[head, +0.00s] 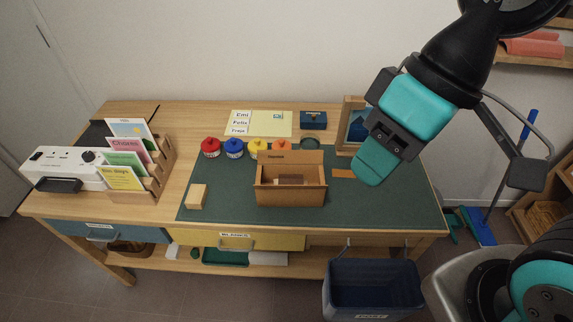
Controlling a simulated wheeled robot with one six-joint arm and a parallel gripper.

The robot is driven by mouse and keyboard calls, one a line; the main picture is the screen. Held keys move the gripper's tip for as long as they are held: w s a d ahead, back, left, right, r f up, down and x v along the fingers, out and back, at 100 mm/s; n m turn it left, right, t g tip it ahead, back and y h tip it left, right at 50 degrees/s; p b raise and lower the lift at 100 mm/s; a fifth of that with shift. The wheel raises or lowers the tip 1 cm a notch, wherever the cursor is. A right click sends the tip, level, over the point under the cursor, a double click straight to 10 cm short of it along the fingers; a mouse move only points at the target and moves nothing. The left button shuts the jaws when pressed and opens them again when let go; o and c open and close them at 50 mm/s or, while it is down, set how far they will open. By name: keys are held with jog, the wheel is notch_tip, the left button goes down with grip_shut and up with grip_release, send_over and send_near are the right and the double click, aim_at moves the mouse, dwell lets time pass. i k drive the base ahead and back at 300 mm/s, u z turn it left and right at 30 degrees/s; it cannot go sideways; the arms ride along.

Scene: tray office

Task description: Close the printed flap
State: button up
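A brown cardboard box (291,198) stands on the dark green mat in the middle of the table. Its flap (300,159) stands up at the back, with small dark print near its upper left, too small to read.
Red, blue, yellow and orange pots (234,148) stand behind the box. A wooden block (197,196) lies to its left. A picture frame (354,124) stands behind my gripper. A card rack (150,180) is at the left. The mat (400,206) is clear at right front.

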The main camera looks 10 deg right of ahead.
aim_at(264, 156)
jog(key=u, duration=0.35)
jog(key=i, duration=0.55)
jog(key=z, duration=1.25)
